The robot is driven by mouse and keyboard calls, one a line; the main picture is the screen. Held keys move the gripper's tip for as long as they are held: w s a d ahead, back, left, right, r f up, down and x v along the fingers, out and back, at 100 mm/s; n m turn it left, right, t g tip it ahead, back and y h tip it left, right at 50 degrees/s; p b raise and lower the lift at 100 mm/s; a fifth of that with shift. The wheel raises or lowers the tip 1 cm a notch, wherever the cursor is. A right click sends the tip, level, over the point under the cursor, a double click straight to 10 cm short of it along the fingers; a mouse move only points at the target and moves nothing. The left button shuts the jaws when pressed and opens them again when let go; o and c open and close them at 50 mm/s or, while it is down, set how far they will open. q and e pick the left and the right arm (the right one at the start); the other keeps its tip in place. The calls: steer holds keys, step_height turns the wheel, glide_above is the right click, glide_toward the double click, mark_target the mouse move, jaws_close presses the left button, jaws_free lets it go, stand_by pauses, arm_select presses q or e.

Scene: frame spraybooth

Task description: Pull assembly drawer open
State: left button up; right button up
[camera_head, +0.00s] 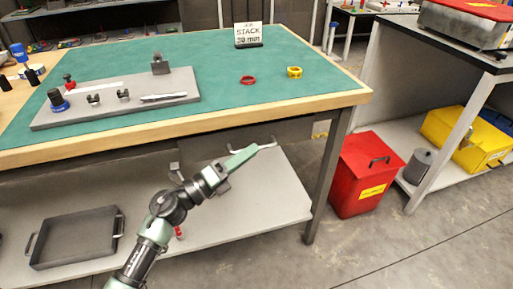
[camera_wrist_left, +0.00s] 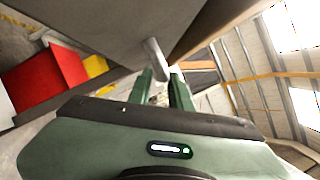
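The assembly drawer (camera_head: 220,140) is a dark grey front under the workbench top, with a pale bar handle (camera_head: 268,146) at its right part. My left gripper (camera_head: 246,155) has its green fingers at this handle. In the left wrist view the handle (camera_wrist_left: 155,52) reaches down between the tips of the two fingers (camera_wrist_left: 162,78). A narrow gap shows between the fingers; I cannot tell whether both press on the bar. How far the drawer stands out is hard to tell. My right gripper is not in view.
The bench top (camera_head: 215,85) carries a grey fixture board (camera_head: 120,108), a red ring (camera_head: 247,80), a yellow ring (camera_head: 294,72) and a sign (camera_head: 248,34). A grey tray (camera_head: 75,238) lies on the lower shelf. A red bin (camera_head: 365,175) stands right of the bench leg.

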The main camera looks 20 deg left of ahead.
arm_select(q)
steer(key=shift+x, duration=1.3)
jaws_close()
stand_by(0.5)
